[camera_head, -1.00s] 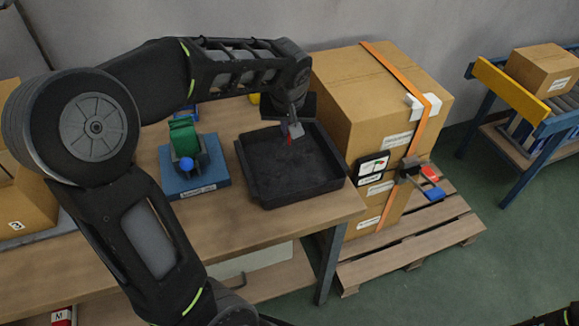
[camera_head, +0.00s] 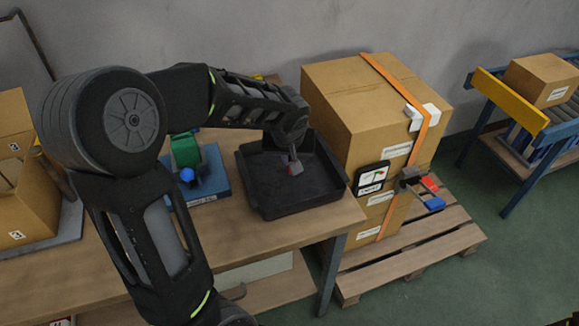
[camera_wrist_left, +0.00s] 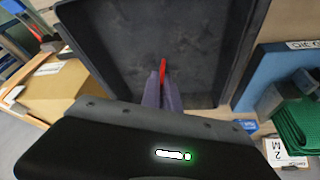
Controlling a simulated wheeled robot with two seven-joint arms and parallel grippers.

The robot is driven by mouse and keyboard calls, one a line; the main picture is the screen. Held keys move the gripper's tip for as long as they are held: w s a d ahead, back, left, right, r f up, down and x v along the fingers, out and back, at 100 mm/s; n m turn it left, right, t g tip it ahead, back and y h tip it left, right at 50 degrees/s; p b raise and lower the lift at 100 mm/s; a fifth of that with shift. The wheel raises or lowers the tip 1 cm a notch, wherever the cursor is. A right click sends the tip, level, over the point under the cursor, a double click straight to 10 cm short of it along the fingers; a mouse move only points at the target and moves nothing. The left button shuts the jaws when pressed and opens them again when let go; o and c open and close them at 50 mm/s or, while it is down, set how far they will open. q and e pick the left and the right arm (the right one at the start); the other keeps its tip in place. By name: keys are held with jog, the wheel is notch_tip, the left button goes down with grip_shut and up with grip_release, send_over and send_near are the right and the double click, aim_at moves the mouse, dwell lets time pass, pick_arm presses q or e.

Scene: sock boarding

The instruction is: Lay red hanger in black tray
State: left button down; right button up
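The black tray (camera_head: 262,205) sits on the wooden table near its right end. My left gripper (camera_head: 294,168) reaches over the tray's inside, fingers pointing down. In the left wrist view the two fingers (camera_wrist_left: 161,90) are close together, with the slim red hanger (camera_wrist_left: 163,65) between their tips. The dark tray floor (camera_wrist_left: 205,50) lies beyond it. Only a small part of the hanger shows; the fingers hide the rest. I cannot tell whether it touches the tray floor. My right gripper is not in view.
A blue stand (camera_head: 211,187) with a green sock-like piece (camera_head: 185,150) is left of the tray. Strapped cardboard boxes (camera_head: 365,100) rise close to the tray's right on a pallet (camera_head: 445,232). Red and blue pieces (camera_head: 433,204) stick out from the boxes' side.

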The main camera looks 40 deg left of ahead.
pick_arm(q)
jog(key=shift+f, duration=1.65)
jog(key=shift+f, duration=0.1)
jog(key=c, duration=1.6)
grip_release()
jog(key=shift+r, duration=0.35)
jog(key=v, duration=1.1)
jog(key=shift+s+r, duration=0.15)
jog(key=shift+r, duration=0.1)
